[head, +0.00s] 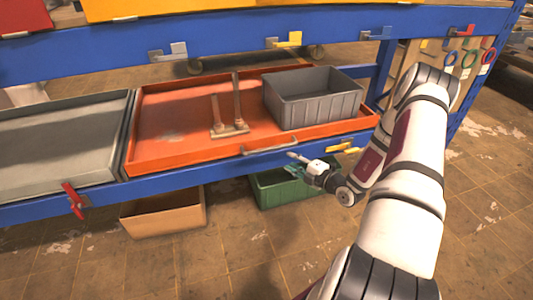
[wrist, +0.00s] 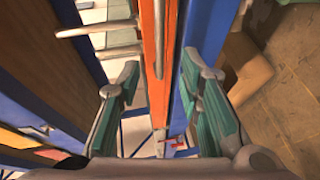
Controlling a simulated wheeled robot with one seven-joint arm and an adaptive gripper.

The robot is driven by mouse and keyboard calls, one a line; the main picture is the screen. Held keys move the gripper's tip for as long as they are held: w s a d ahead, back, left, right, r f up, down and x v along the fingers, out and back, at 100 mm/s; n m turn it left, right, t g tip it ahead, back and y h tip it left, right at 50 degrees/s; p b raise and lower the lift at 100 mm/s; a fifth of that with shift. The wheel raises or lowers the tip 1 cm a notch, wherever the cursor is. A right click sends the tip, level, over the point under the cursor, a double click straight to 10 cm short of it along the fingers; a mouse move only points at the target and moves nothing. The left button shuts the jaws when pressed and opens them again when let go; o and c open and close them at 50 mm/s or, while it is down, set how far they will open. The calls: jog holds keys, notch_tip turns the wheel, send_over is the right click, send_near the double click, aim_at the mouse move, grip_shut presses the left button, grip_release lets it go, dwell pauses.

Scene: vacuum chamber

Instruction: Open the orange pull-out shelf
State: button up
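The orange pull-out shelf (head: 175,120) is a shallow tray in the blue rack, in the middle of the head view. A grey bar handle (head: 270,146) is on its front edge. My gripper (head: 293,163) is just in front of and below the handle's right end. In the wrist view my gripper (wrist: 160,62) is open, with its green-padded fingers on either side of the shelf's orange front edge (wrist: 152,90). The grey handle (wrist: 158,40) runs along that edge between the fingers. I see no clear contact with it.
On the shelf are a grey bin (head: 312,100) and a two-post stand (head: 230,122). A grey tray (head: 60,145) adjoins at left. A red latch (head: 74,200) and yellow latch (head: 343,148) are on the blue beam. A green crate (head: 285,187) and cardboard box (head: 163,212) stand below. Front floor is clear.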

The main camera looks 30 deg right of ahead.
aim_at(269, 149)
jog(key=b+x, duration=0.3)
jog(key=x, duration=1)
jog(key=shift+w+r, duration=0.1)
jog(key=shift+w, duration=0.2)
grip_shut()
